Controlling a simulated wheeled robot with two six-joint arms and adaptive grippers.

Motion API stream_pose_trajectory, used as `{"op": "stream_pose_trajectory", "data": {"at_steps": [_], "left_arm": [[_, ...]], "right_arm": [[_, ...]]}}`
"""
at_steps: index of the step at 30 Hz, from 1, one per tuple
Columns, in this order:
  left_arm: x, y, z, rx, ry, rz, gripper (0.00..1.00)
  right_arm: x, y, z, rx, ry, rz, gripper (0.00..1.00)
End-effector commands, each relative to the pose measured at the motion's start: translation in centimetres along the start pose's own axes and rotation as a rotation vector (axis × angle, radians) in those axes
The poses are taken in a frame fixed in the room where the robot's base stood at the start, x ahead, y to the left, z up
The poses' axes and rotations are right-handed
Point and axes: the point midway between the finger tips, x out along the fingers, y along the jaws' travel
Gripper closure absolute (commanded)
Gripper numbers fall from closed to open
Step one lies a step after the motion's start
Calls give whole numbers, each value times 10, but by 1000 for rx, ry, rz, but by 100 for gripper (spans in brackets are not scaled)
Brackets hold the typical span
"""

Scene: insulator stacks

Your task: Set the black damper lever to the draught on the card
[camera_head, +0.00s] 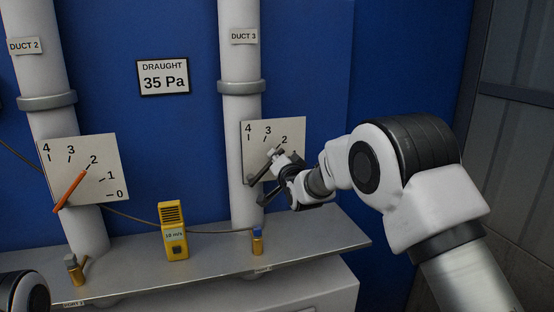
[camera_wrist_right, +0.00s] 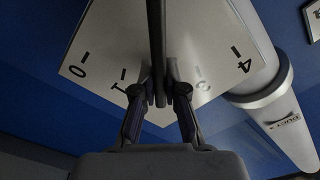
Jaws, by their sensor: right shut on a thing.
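The black damper lever (camera_head: 262,169) is on the white scale plate (camera_head: 253,146) of duct 3 (camera_head: 237,115). It slants up to the right, roughly toward the 2 mark. My right gripper (camera_head: 273,167) is at the plate, shut on the lever and hiding the lower marks. In the right wrist view the dark lever (camera_wrist_right: 156,40) runs upright between the fingers of the gripper (camera_wrist_right: 162,90). The plate behind it shows 0, 1 and 4, with another digit partly hidden. The draught card (camera_head: 163,78) on the blue wall reads 35 Pa. My left gripper is not in view.
Duct 2 (camera_head: 41,70) stands at the left with its own plate and an orange lever (camera_head: 70,190) pointing to 2. A yellow meter (camera_head: 173,232) and small brass fittings with a blue (camera_head: 257,243) and a grey top stand on the metal shelf (camera_head: 215,266).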

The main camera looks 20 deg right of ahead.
Motion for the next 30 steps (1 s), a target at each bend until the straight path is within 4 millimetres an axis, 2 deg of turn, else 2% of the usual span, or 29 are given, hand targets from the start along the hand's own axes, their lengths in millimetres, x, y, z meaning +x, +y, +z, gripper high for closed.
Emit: {"op": "stream_pose_trajectory", "data": {"at_steps": [1,3,12,16,20,27,30], "left_arm": [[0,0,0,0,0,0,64],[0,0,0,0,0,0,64],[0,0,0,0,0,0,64],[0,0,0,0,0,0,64],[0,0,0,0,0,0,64],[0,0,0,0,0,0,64],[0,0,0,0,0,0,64]], "right_arm": [[-1,3,5,-3,-10,6,86],[0,3,5,-2,-9,6,62],[-1,2,2,0,-4,3,62],[-10,2,2,0,-5,4,62],[-36,1,2,-1,-6,4,62],[-97,0,3,-3,-7,4,62],[-112,1,4,-2,-7,4,62]]}}
